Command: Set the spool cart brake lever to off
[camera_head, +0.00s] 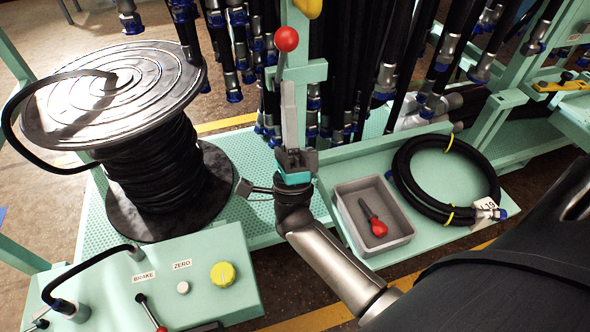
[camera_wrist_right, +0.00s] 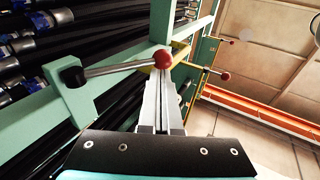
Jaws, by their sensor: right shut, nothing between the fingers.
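A lever with a red ball knob (camera_head: 286,38) stands at the green post beside the hanging hoses. In the right wrist view its silver rod runs from a dark pivot to the red ball (camera_wrist_right: 162,60), which appears just at my fingertips; I cannot tell if they touch. My right gripper (camera_head: 289,88) is shut and empty, its grey fingers pointing up just below the ball; it also shows in the wrist view (camera_wrist_right: 162,78). A second lever (camera_head: 148,310) sits by the BRAKE label (camera_head: 144,277) on the front console, its lower end cut off. My left gripper is out of view.
A hose spool (camera_head: 115,95) stands at the left. The green console (camera_head: 215,300) carries a yellow knob (camera_head: 223,274). A grey bin (camera_head: 345,205) with a red screwdriver (camera_head: 373,222) and a coiled hose (camera_head: 408,185) lie right of my wrist. Black hoses (camera_head: 345,70) hang close behind the post.

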